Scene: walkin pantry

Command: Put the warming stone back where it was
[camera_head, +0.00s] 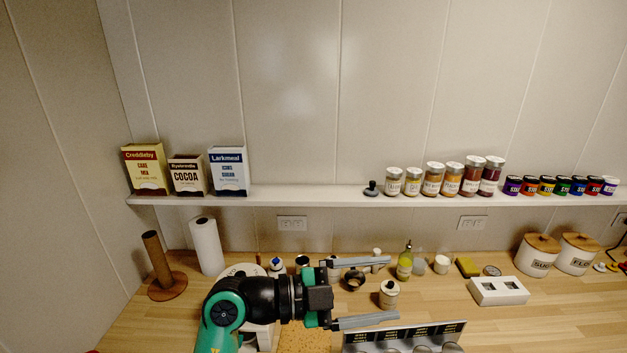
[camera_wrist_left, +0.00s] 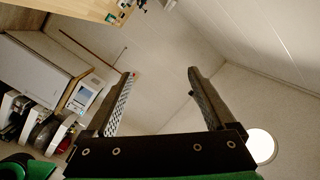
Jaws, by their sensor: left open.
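My left gripper (camera_head: 376,291) reaches in from the left above the counter in the head view, its two grey fingers spread apart. A small labelled jar (camera_head: 389,294) appears between the finger ends, but no contact shows. The wrist view shows the same gripper (camera_wrist_left: 160,72) open and empty, with wall and ceiling behind it. I cannot pick out the warming stone for certain in either view; my arm hides part of the counter. My right gripper is not in view.
A shelf (camera_head: 310,194) along the back wall holds boxes, jars and small coloured tins. On the wooden counter stand a paper towel roll (camera_head: 206,247), an oil bottle (camera_head: 405,262), a white two-hole block (camera_head: 498,291) and canisters (camera_head: 537,256). A compartmented rack (camera_head: 404,337) is at the front. Bare counter shows at right.

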